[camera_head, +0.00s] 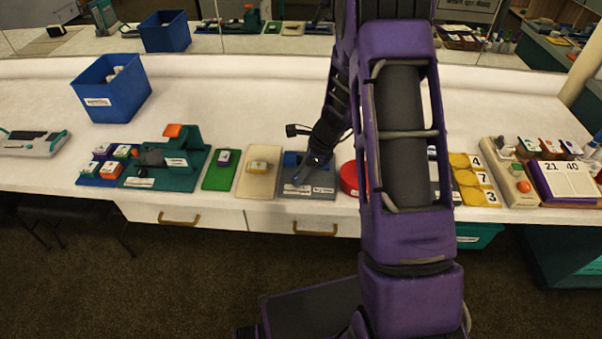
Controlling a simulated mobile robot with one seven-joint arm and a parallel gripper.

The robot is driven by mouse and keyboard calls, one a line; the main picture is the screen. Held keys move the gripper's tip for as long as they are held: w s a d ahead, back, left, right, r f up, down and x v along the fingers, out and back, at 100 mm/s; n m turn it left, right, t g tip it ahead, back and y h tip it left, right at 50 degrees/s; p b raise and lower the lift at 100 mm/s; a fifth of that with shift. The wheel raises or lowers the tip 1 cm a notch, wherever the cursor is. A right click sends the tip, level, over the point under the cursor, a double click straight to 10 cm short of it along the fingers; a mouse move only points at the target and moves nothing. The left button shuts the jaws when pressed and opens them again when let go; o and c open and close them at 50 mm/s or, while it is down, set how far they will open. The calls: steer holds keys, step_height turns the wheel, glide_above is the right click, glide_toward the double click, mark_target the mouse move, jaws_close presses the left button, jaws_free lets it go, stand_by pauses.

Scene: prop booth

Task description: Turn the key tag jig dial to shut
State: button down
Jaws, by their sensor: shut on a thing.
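A grey jig board (307,195) with a blue block (291,158) on it and small white labels lies near the counter's front edge, just left of my arm. I take it for the key tag jig, but its labels are too small to read. My gripper (302,178) comes down over this board from the upper right. Its fingers are shut on a small part there, which seems to be the dial. The fingers hide that part, so its setting cannot be seen.
Left of the board lie a beige board (258,184), a green board (219,180) and a dark green fixture (190,160). A red round object (349,180) is close on the right, partly behind my arm. A blue bin (112,97) stands at the back left.

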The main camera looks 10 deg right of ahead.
steer(key=n, duration=0.1)
steer(key=n+g, duration=0.1)
steer(key=n, duration=0.2)
steer(key=shift+w+n+g, duration=0.25)
steer(key=shift+n+g, duration=0.05)
steer(key=shift+g, duration=0.1)
steer(key=n+g, duration=0.1)
steer(key=n, duration=0.1)
steer(key=n+g, duration=0.1)
steer(key=n, duration=0.2)
steer(key=shift+w+n, duration=0.15)
steer(key=shift+n, duration=0.15)
steer(key=n, duration=0.2)
steer(key=n+g+h, duration=0.1)
steer(key=n, duration=0.2)
steer(key=shift+w+a+g+b, duration=0.15)
steer(key=shift+g+b, duration=0.15)
steer(key=shift+b, duration=0.05)
steer(key=n+h, duration=0.1)
steer(key=n, duration=0.1)
steer(key=n+h, duration=0.1)
steer(key=n, duration=0.1)
steer(key=shift+a+n+g, duration=0.1)
steer(key=shift+n+g, duration=0.2)
steer(key=c, duration=0.5)
jaws_free()
